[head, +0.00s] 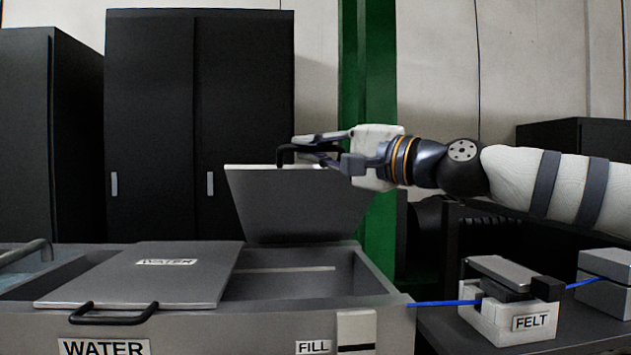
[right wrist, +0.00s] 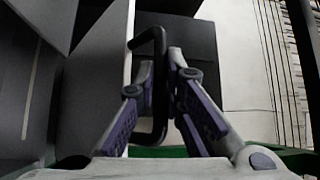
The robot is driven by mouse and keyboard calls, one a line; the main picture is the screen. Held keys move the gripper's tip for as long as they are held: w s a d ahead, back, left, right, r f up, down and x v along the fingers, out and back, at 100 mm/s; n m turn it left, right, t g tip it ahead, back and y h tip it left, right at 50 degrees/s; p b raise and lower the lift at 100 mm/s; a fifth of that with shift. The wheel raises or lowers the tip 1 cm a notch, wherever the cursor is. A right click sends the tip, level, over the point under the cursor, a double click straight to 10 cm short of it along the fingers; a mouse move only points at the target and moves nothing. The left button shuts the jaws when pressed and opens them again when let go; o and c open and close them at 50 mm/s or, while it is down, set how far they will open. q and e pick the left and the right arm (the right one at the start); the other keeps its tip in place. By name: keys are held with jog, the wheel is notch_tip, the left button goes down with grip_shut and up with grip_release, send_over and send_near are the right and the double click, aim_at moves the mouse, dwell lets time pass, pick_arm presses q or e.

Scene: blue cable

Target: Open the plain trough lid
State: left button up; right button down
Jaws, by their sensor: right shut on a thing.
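The plain trough lid (head: 300,200) is a grey panel without a label, standing raised and tilted back at the rear edge of the trough (head: 372,275). The part of the trough in front of it is uncovered. My right gripper (head: 305,150) is at the lid's top edge, shut on its black bar handle (head: 285,156). In the right wrist view the handle (right wrist: 160,85) runs between the two fingers of the gripper (right wrist: 163,72). My left gripper is not in view.
A closed lid marked WATER (head: 190,275) with a black handle (head: 112,315) covers the neighbouring section. A white FELT block (head: 490,325) with a blue cable (head: 440,303) stands at the right. Dark cabinets (head: 200,110) and a green post (head: 378,100) are behind.

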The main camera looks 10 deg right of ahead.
jog(key=shift+w+r, duration=0.3)
jog(key=shift+r, duration=0.3)
jog(key=c, duration=1.7)
grip_release()
jog(key=v, duration=1.2)
jog(key=shift+s+f, duration=0.1)
jog(key=shift+f, duration=0.1)
